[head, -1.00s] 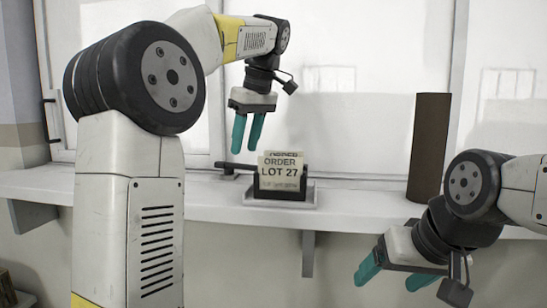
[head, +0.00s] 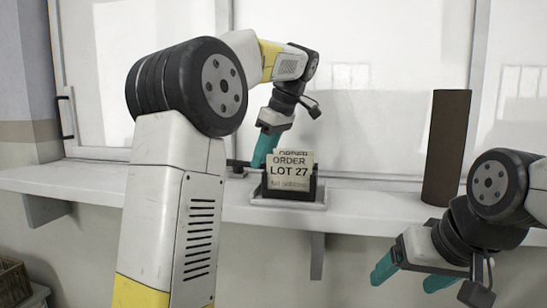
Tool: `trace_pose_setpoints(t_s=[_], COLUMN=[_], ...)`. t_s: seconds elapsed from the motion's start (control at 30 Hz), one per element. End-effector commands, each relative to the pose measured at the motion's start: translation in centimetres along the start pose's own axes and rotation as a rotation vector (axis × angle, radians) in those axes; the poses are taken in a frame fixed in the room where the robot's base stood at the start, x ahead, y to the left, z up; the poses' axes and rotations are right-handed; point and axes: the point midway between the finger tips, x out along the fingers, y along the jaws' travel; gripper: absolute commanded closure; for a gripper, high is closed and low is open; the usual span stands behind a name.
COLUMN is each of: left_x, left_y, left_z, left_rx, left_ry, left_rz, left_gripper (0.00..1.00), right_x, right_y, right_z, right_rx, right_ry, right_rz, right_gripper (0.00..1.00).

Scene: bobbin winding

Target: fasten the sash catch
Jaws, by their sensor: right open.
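The sash catch, a dark lever (head: 238,163), shows at the bottom of the window frame, just left of the card holder. Its right part is hidden behind the cards and my gripper. My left gripper (head: 260,160) points down beside the catch's visible end, its teal fingers overlapping in the head view. Its fingertips are close to the lever and partly behind the cards, so contact and finger gap cannot be made out. My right gripper (head: 404,283) is open and empty, low at the right in front of the sill.
A black holder with "ORDER LOT 27" cards (head: 290,172) stands on the white sill (head: 365,208), right in front of the catch area. A tall brown cylinder (head: 446,148) stands further right. A dark handle (head: 66,115) is on the left window frame. The sill between holder and cylinder is clear.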

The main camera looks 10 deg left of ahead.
Motion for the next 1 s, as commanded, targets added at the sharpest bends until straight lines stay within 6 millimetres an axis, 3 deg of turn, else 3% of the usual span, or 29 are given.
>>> trace_pose_setpoints(t_s=[0.27, 0.4, 0.47, 1.0], left_x=[0.14, 0.13, 0.13, 0.12], left_y=[0.01, 0.01, 0.01, 0.02], left_z=[-0.01, 0.00, 0.00, 0.02], left_rx=[0.000, 0.000, 0.001, 0.001], left_ry=[0.000, 0.000, 0.000, 0.000], left_rz=[0.001, 0.001, 0.001, 0.001], left_gripper=[0.64, 0.91, 1.00, 1.00], right_x=[0.00, 0.00, 0.00, 0.00], right_y=[0.00, 0.00, 0.00, 0.00], right_z=[0.00, 0.00, 0.00, 0.00], right_rx=[0.000, 0.000, 0.000, 0.000], right_ry=[0.000, 0.000, 0.000, 0.000], right_rz=[0.000, 0.000, 0.000, 0.000], right_gripper=[0.22, 0.22, 0.22, 0.22])
